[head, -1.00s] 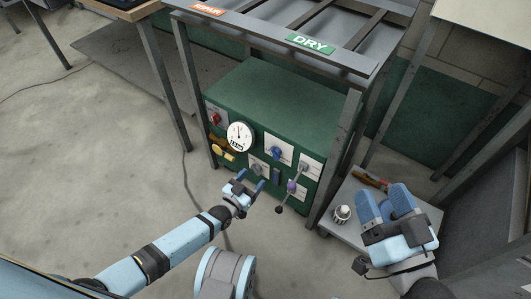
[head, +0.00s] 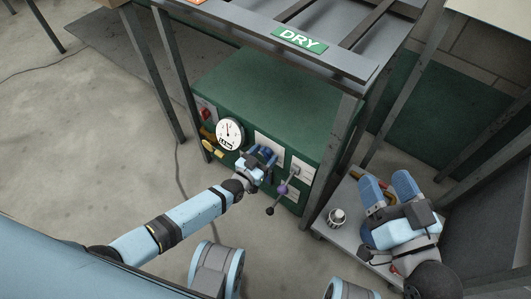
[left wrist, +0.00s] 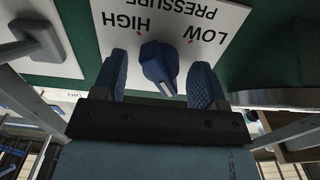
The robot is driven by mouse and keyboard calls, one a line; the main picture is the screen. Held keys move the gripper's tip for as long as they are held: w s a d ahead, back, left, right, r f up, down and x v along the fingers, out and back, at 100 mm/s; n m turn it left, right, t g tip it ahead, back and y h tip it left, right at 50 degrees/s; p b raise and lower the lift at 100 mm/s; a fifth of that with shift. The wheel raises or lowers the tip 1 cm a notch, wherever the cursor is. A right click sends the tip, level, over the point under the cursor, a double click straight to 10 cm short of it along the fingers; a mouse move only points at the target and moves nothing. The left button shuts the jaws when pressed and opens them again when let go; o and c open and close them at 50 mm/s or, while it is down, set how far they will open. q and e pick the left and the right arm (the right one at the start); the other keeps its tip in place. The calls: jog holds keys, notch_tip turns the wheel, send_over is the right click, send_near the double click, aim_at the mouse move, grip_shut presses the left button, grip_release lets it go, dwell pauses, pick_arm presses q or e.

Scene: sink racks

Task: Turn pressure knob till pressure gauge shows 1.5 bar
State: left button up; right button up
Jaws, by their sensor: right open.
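The blue pressure knob (left wrist: 160,66) sits on a white plate (left wrist: 215,18) whose words HIGH, LOW and PRESSURE appear upside down in the left wrist view. My left gripper (left wrist: 161,78) is open, with one blue finger on each side of the knob and visible gaps between. In the head view my left gripper (head: 261,157) is at the green cabinet's front and mostly hides the knob. The round white pressure gauge (head: 230,133) is left of it; its needle points roughly upward, but the figures are too small to read.
The green cabinet (head: 265,90) stands under a metal rack with a DRY sign (head: 300,40). A lever with a purple part (head: 282,189) sticks out right of my left gripper. A grey low table (head: 345,205) bears a small white-topped item (head: 337,217).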

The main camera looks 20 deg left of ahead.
pick_arm(q)
jog(key=c, duration=0.9)
jog(key=shift+c, duration=0.4)
jog(key=shift+d, duration=0.1)
jog(key=o, duration=1)
